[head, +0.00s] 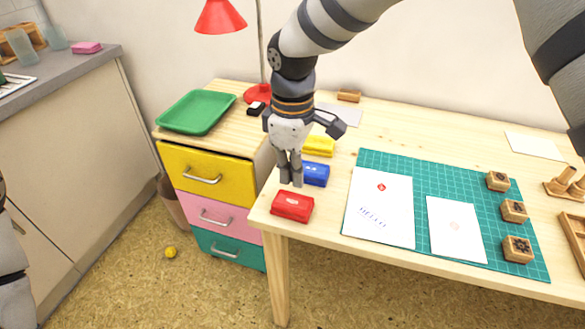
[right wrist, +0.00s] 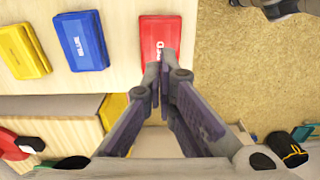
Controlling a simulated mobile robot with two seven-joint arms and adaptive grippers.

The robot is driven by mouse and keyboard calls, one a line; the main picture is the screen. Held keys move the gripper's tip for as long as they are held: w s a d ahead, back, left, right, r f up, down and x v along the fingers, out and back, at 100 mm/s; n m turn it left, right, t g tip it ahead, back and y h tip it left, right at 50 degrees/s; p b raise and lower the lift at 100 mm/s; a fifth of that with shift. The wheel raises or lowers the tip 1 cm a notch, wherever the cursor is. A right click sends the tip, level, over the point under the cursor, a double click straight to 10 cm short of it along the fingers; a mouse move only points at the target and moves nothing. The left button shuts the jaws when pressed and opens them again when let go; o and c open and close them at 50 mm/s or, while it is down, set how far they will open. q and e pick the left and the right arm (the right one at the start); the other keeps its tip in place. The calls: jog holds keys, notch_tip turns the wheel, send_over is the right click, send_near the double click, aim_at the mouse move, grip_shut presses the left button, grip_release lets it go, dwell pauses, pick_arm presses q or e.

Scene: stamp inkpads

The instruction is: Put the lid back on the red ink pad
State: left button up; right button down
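The red ink pad (head: 292,206) sits at the table's front left corner. Its top is a flat red face with a white label, and it looks covered; I see no separate lid. It also shows in the right wrist view (right wrist: 160,40), partly behind my fingertips. My right gripper (head: 291,182) points down just behind the red pad, close to the blue pad. In the right wrist view its fingers (right wrist: 165,78) come together with nothing visible between them. Whether they touch the red pad, I cannot tell. My left gripper is not in view.
A blue pad (head: 316,175) and a yellow pad (head: 319,146) stand in a row behind the red one. A green mat (head: 430,183) with papers and wooden stamps lies to the right. The drawer unit (head: 205,172) with a green tray (head: 197,112) stands left.

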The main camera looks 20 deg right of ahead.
aim_at(293, 201)
jog(key=shift+f+b, duration=0.4)
jog(key=shift+f, duration=2.45)
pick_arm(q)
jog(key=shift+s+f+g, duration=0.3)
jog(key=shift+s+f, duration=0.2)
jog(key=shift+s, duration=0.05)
pick_arm(e)
jog(key=shift+r, duration=0.1)
notch_tip(293, 201, up, 2)
jog(key=shift+r+p, duration=0.1)
jog(key=shift+p, duration=0.2)
jog(key=shift+r, duration=1.2)
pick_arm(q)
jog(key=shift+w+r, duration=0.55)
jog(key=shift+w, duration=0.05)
pick_arm(e)
jog(key=shift+r, duration=1.15)
